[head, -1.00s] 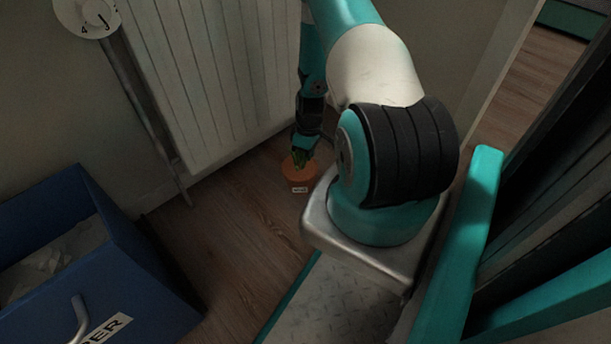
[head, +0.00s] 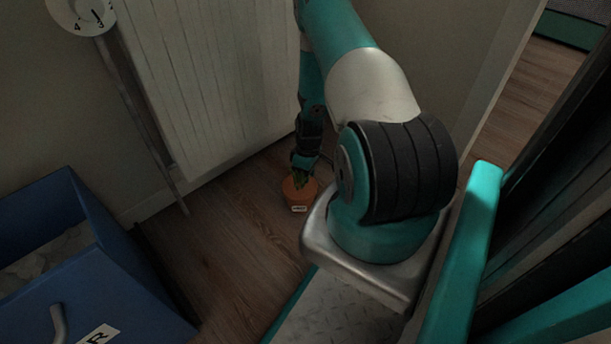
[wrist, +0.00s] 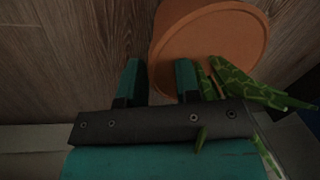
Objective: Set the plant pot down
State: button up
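The plant pot (head: 299,193) is a round orange-brown pot with green leaves and a small white label. It appears upright on the wooden floor by the radiator. In the wrist view, the pot (wrist: 225,38) is at the upper middle, with patterned green leaves (wrist: 242,88) to the right of the fingers. My gripper (wrist: 158,78) has its two teal fingers apart. The left finger is beside the pot over bare floor, and the right finger overlaps its edge; nothing appears clamped between them. In the head view, my gripper (head: 303,164) points down just above the pot, partly hiding its leaves.
A white radiator (head: 205,85) with a pipe (head: 150,125) stands behind the pot. A blue open box (head: 110,265) is at the lower left, holding pale crumpled material. Bare wooden floor (head: 225,245) lies between the box and the pot.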

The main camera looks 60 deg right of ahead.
notch_tip(320, 180, up, 12)
jog(key=d+p, duration=0.2)
jog(key=p, duration=0.6)
jog(key=shift+w, duration=0.15)
jog(key=w+a+r+n+t, duration=0.1)
jog(key=w+a+r, duration=0.4)
jog(key=a+r, duration=0.55)
jog(key=w+a+r+n, duration=0.1)
jog(key=w+a+r, duration=0.3)
jog(key=a+r, duration=0.7)
jog(key=s+a+r+n+y, duration=0.2)
jog(key=s+a+r, duration=0.6)
jog(key=a+r, duration=0.55)
jog(key=s+a+r, duration=0.2)
jog(key=s+a, duration=0.1)
jog(key=s, duration=0.3)
jog(key=s+a+r+n, duration=0.1)
jog(key=s+a+r, duration=0.1)
jog(key=s, duration=0.4)
jog(key=shift+a+g, duration=0.4)
jog(key=shift+a, duration=0.45)
jog(key=shift+r, duration=0.1)
